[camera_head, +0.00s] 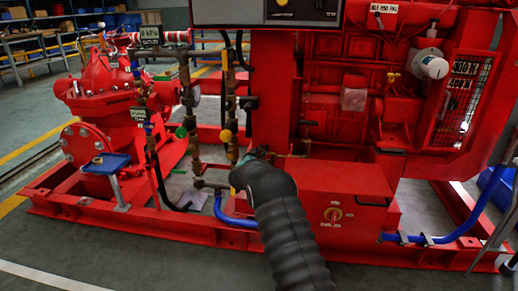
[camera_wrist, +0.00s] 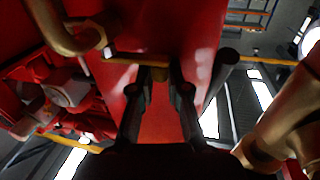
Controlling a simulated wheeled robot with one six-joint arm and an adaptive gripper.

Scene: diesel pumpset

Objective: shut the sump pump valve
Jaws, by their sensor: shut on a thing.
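A brass-coloured bar (camera_wrist: 135,62), which looks like a valve lever, crosses the top middle of the wrist view. Its right end (camera_wrist: 159,73) sits between the fingertips of my gripper (camera_wrist: 160,78), which is shut on it. In the head view my gripper (camera_head: 260,154) is at the brass pipework just left of the red box, mostly hidden by my own dark arm. I cannot read a label naming this valve as the sump pump valve. A curved brass pipe (camera_wrist: 68,35) is at the upper left of the wrist view.
Vertical brass pipework with a yellow knob (camera_head: 225,136) stands close left of my gripper. A blue hose (camera_head: 232,217) runs low in front. A thick brass pipe (camera_wrist: 285,115) is close at right in the wrist view.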

